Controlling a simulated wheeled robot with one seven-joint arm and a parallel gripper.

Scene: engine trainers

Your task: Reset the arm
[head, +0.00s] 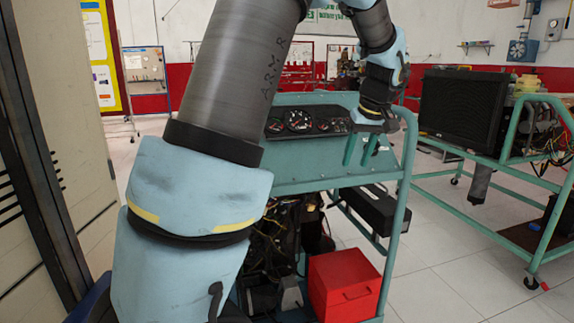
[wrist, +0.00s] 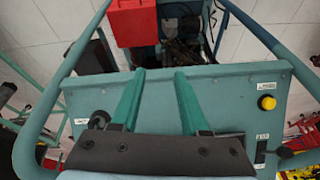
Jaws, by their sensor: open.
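My arm crosses the head view from the lower left, over the top, and down to my gripper (head: 362,149), which hangs in front of the green engine trainer's panel (head: 310,172). The gripper's two green fingers point down and stand apart with nothing between them. In the wrist view the fingers of my gripper (wrist: 155,85) are also spread and empty, over the trainer's panel (wrist: 240,92). I cannot tell how close the fingertips are to the panel.
A red box (head: 344,286) sits low in the trainer's frame; it also shows in the wrist view (wrist: 133,22). A yellow button (wrist: 266,102) is on the panel. A second trainer with a black radiator (head: 461,110) stands at right. Tiled floor (head: 440,255) between the trainers is clear.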

